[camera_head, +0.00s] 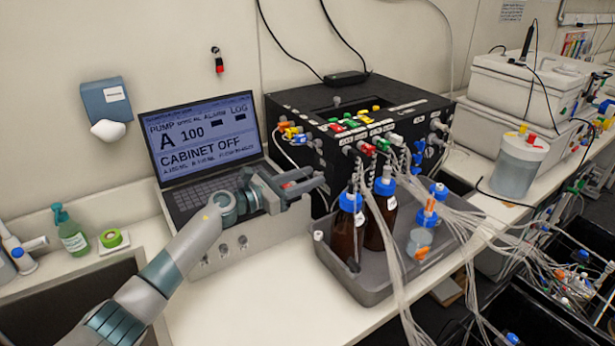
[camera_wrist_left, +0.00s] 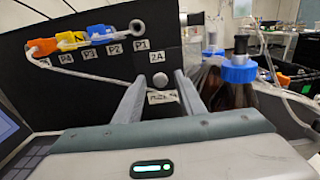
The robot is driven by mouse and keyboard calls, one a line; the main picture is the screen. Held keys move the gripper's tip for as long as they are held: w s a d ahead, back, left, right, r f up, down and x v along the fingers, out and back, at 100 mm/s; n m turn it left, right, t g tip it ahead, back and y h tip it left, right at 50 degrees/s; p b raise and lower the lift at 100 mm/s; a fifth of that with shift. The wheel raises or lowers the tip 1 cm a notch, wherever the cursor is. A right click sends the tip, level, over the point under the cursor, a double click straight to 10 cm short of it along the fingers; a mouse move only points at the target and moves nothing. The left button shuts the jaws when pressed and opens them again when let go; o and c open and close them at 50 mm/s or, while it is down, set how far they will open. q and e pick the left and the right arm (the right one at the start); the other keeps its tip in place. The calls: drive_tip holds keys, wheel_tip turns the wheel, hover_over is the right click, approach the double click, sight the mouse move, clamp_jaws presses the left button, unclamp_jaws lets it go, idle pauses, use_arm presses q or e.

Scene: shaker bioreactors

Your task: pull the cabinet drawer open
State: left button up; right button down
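The cabinet (camera_head: 345,115) is a black box on the white bench, with coloured connectors along its top front edge. My left gripper (camera_head: 318,178) is in front of its left-hand face, fingers pointing at it. In the left wrist view, the black cabinet panel (camera_wrist_left: 85,85) carries P1 to P4 labels and a "2A" label. A small round grey knob (camera_wrist_left: 160,80) shows on the panel between the two open fingers of the gripper (camera_wrist_left: 158,88). The fingers look empty; whether they touch the panel is unclear. No drawer outline is clear. My right gripper is out of view.
A laptop (camera_head: 205,135) stands left of the cabinet. Brown bottles with blue caps (camera_head: 345,225) stand in a grey tray (camera_head: 375,285), close right of my left gripper. Loose tubing (camera_head: 400,250) hangs over the tray. The bench front has free room below the laptop.

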use_arm(q)
drive_tip(key=shift+c, duration=0.2)
clamp_jaws()
drive_tip(key=b+v, duration=0.1)
drive_tip(key=v, duration=1)
drive_tip(key=shift+s+a+b, duration=0.2)
drive_tip(key=shift+a+b, duration=0.05)
drive_tip(key=shift+b, duration=0.1)
drive_tip(key=shift+o, duration=0.2)
unclamp_jaws()
